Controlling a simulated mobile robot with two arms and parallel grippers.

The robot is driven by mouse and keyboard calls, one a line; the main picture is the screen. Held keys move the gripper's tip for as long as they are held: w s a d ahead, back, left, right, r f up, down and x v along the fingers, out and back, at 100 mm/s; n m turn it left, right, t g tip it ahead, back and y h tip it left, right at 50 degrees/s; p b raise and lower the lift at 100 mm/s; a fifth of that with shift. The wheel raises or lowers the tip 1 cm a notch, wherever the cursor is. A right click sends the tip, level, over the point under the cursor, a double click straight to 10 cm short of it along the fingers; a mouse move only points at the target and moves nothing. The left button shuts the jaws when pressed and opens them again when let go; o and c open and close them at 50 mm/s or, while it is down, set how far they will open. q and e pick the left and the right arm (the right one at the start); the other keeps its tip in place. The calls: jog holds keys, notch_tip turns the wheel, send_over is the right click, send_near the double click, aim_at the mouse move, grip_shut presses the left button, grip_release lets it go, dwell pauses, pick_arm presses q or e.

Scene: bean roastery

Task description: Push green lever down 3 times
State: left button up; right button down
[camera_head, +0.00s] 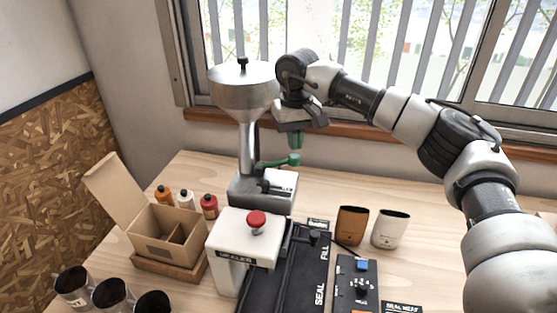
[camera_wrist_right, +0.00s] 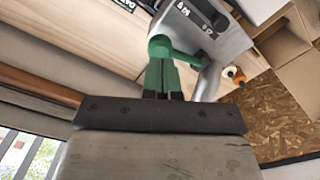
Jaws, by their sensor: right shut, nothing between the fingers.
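The green lever (camera_head: 276,162) sticks out to the right from the grey base of the dispenser with the metal hopper, and its round knob is at the right end. It lies nearly level. My right gripper (camera_head: 296,148) points down with its green fingers shut and empty, just above the knob. In the right wrist view the fingers (camera_wrist_right: 160,66) reach toward the green lever (camera_wrist_right: 182,55) and overlap its knob; I cannot tell whether they touch it. My left gripper is not in view.
The hopper (camera_head: 243,85) stands close left of my right gripper. In front are a white sealer with a red button (camera_head: 256,219) and a black mat (camera_head: 300,272). Two pouches (camera_head: 352,226) stand right. An open cardboard box (camera_head: 165,243) and small bottles stand left.

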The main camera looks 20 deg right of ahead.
aim_at(294, 156)
jog(key=shift+f, duration=0.25)
jog(key=shift+s+f+b, duration=0.1)
jog(key=shift+f+b, duration=0.9)
jog(key=shift+f, duration=0.5)
jog(key=shift+f+b, duration=0.6)
jog(key=shift+f, duration=0.4)
jog(key=shift+r, duration=0.15)
jog(key=shift+r+p, duration=2.3)
jog(key=shift+r, duration=0.65)
